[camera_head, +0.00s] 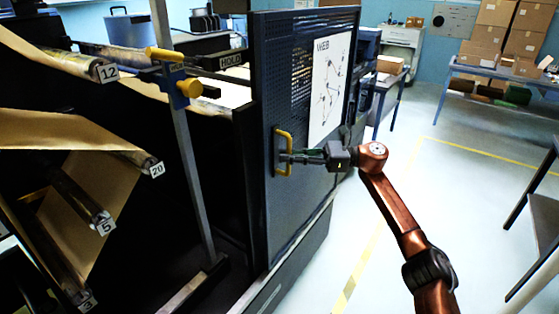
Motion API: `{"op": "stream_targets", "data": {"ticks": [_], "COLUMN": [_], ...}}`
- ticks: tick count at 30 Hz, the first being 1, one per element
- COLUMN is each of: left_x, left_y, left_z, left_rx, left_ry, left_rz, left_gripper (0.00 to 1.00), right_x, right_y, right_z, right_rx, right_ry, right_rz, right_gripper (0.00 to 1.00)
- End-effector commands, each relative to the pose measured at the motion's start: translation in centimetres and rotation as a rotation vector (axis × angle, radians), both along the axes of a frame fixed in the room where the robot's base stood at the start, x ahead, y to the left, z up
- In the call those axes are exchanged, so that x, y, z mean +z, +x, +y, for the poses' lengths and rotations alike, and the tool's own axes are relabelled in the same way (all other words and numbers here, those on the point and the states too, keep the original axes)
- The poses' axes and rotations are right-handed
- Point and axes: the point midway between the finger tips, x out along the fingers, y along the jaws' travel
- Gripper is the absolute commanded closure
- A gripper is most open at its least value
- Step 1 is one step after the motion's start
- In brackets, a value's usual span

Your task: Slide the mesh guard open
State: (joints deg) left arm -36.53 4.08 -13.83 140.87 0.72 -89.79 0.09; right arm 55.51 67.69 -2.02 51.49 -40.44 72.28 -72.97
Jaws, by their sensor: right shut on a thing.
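The mesh guard (298,215) is a dark blue-grey perforated panel in the middle of the head view, standing upright at the right side of the roll machine. A paper sheet with a line diagram marked "WEB" (328,88) is on its face. A yellow handle (278,153) stands on the guard near its left edge. My right gripper (290,157) reaches in from the right and is shut on the yellow handle. My left gripper is not in view. To the left of the guard, the machine's inside shows open.
Brown paper web (110,133) runs over numbered rollers, such as roller 20 (135,157), at the left. A grey post (180,130) with yellow knobs stands left of the guard. Tables and boxes (502,25) stand at the back right. The floor (420,200) between is clear.

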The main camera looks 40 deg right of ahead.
Motion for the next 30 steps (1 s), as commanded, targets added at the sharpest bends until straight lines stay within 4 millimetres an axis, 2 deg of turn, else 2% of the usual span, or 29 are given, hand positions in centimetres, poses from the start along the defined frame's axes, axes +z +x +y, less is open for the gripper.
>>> {"op": "stream_targets", "data": {"ticks": [10, 11, 18, 26, 30], "left_x": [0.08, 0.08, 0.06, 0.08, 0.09], "left_y": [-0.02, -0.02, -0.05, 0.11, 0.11], "left_z": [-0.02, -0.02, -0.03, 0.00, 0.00], "left_rx": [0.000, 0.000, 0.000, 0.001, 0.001], "left_ry": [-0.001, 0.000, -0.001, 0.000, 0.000], "left_rz": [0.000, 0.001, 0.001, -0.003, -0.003], "left_gripper": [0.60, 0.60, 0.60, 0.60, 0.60], "right_x": [-0.16, -0.17, -0.10, -0.07, -0.14], "right_y": [0.00, 0.00, 0.08, 0.04, -0.56], "right_z": [-0.19, -0.18, 0.00, -0.01, -0.93], "right_rx": [-0.003, -0.003, 0.000, 0.001, -0.002], "right_ry": [-0.002, -0.002, -0.001, -0.002, -0.003], "right_rz": [0.003, 0.003, 0.002, 0.001, 0.003], "right_gripper": [1.00, 0.88, 0.72, 0.72, 0.72]}}
